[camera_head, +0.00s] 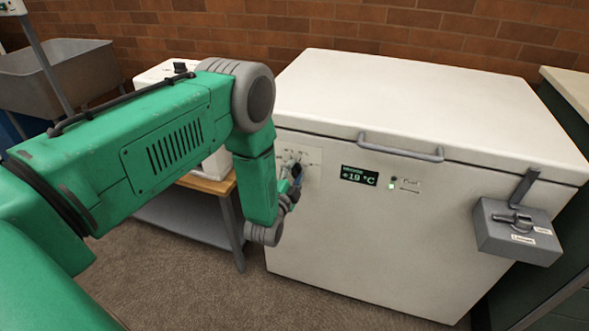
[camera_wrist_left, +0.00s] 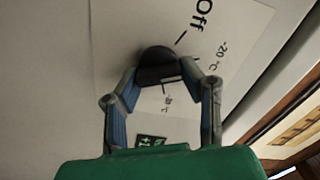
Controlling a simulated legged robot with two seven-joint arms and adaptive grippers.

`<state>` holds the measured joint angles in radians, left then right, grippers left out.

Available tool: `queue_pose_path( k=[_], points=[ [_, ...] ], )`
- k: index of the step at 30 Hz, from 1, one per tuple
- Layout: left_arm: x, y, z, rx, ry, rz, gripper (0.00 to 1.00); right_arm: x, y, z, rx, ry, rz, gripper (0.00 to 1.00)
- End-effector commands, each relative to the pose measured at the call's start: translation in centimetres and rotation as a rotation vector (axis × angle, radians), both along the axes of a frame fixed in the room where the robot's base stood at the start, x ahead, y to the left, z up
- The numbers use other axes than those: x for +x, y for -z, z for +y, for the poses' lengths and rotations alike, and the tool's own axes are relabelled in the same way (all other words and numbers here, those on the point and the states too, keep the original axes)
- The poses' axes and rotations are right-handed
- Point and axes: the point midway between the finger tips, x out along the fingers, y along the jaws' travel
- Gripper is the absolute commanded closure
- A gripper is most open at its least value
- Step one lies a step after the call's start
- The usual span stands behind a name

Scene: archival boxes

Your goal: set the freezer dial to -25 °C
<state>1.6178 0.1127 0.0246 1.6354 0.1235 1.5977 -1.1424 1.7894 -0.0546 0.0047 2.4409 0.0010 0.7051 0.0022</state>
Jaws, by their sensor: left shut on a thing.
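The white chest freezer (camera_head: 400,230) stands ahead, its lid closed. Its dial (camera_wrist_left: 158,62), a dark round knob, sits on a white label plate (camera_wrist_left: 240,25) on the freezer's front. In the left wrist view the plate reads "Off" and "-20 °C", with a smaller, partly hidden mark near the knob. My left gripper (camera_wrist_left: 160,88) is shut on the dial, a finger on each side. In the head view my left gripper (camera_head: 294,180) is at the front's left part and hides most of the dial. The green display (camera_head: 359,176) seems to read 18 °C; its sign is unclear.
A handle (camera_head: 402,151) runs along the lid's front edge. A grey latch box (camera_head: 517,230) hangs at the front right. A wooden-topped table (camera_head: 212,184) stands left of the freezer, behind my arm. Carpeted floor in front is clear.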

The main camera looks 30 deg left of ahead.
Motion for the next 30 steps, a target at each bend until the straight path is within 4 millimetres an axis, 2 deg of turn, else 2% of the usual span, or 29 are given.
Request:
queue_pose_path(
  k=[8, 18, 30],
  points=[
    [-0.3, 0.6, -0.2, 0.255, 0.003, 0.074, 0.94, 0.0, -0.2, 0.0, 0.0, 0.0, 0.0, 1.0],
    [-0.3, 0.9, -0.1, 0.551, 0.003, 0.146, 0.94, 0.0, 0.5, 0.0, 0.0, 0.0, 0.0, 1.0],
    [-0.4, 1.0, 0.0, 0.77, 0.002, 0.2, 0.94, 0.0, 1.3, 0.0, 0.0, 0.0, 0.0, 1.0]
  ],
)
